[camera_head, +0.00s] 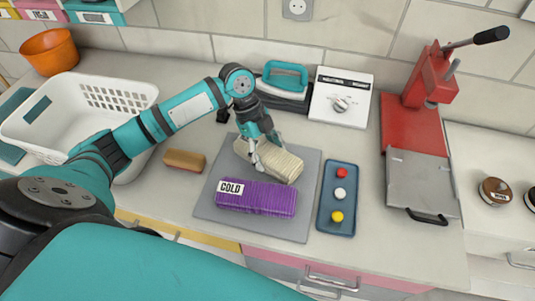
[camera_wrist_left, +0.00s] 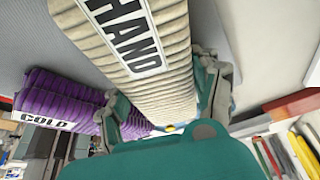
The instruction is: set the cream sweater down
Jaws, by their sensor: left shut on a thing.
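The cream sweater (camera_head: 282,164) is a ribbed folded bundle over the back part of the grey mat (camera_head: 305,200). In the left wrist view the cream sweater (camera_wrist_left: 165,85) shows a white label reading HAND. My left gripper (camera_head: 265,150) reaches down over it and is shut on it, with one finger on each side in the left wrist view (camera_wrist_left: 163,100). I cannot tell whether its underside touches the mat. A folded purple sweater (camera_head: 262,198) with a COLD label lies on the mat just in front. My right gripper is not in view.
A blue tray with red, white and yellow buttons (camera_head: 334,211) stands right of the mat. A tan brush-like block (camera_head: 184,161) lies to the left. A white basket (camera_head: 60,140) and red press (camera_head: 415,110) flank the mat.

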